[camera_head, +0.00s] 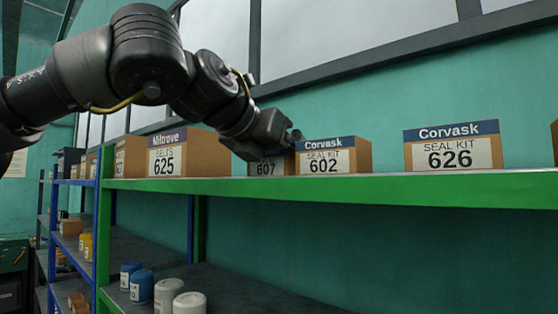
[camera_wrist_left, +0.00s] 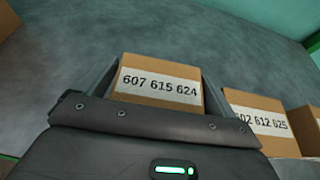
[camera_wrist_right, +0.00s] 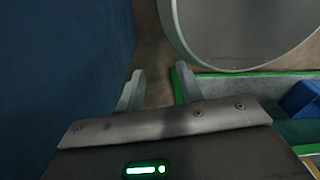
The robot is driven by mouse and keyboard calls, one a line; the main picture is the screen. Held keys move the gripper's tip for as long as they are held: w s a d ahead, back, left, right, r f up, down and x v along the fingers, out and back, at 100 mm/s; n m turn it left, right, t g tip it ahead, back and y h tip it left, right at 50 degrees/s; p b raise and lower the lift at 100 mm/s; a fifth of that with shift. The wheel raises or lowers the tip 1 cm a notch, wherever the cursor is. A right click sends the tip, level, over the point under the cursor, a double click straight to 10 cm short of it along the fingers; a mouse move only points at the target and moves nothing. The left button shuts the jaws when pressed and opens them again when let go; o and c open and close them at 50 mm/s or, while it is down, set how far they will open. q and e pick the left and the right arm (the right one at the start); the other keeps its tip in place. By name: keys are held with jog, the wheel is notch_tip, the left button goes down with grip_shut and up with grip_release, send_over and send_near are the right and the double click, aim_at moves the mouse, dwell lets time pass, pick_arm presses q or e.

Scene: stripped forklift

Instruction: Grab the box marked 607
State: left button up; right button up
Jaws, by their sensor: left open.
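The box marked 607 (camera_head: 265,169) stands on the green-edged shelf, between the 625 box and the 602 box. In the head view my left gripper (camera_head: 280,136) reaches down over it and hides its upper part. In the left wrist view the brown box (camera_wrist_left: 160,80) shows a white top label reading 607 615 624. My left gripper (camera_wrist_left: 163,76) is open, with one finger on each side of the box. I cannot tell whether the fingers touch it. My right gripper shows only in the right wrist view (camera_wrist_right: 158,85), with its fingers apart and nothing between them.
The 602 box (camera_head: 328,158) stands close on the right, and the 625 box (camera_head: 172,155) on the left. The 626 box (camera_head: 453,148) is farther right, past bare shelf (camera_head: 388,185). Blue and white canisters (camera_head: 141,286) stand on the lower shelf.

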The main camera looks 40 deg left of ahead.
pick_arm(q)
jog(key=shift+w+a+f, duration=0.1)
jog(key=shift+w+f, duration=0.15)
jog(key=shift+w, duration=0.45)
jog(key=shift+s, duration=0.2)
jog(key=shift+c, duration=0.2)
jog(key=shift+s+r, duration=0.1)
jog(key=shift+c, duration=1.1)
jog(key=c, duration=0.6)
jog(key=shift+c, duration=0.2)
jog(key=shift+r+p, duration=0.3)
jog(key=shift+r, duration=0.4)
jog(key=s+r+p, duration=0.1)
jog(key=r, duration=0.2)
jog(key=s+a+r, duration=0.1)
jog(key=s+r, duration=0.1)
jog(key=s+a+r+p, duration=0.1)
jog(key=r, duration=0.2)
jog(key=shift+s+a+r+p, duration=0.1)
jog(key=shift+s+r+p, duration=0.15)
jog(key=shift+r+p, duration=0.1)
jog(key=s+a+r, duration=0.3)
jog(key=s+a, duration=0.1)
jog(key=s, duration=0.3)
jog(key=shift+s, duration=0.35)
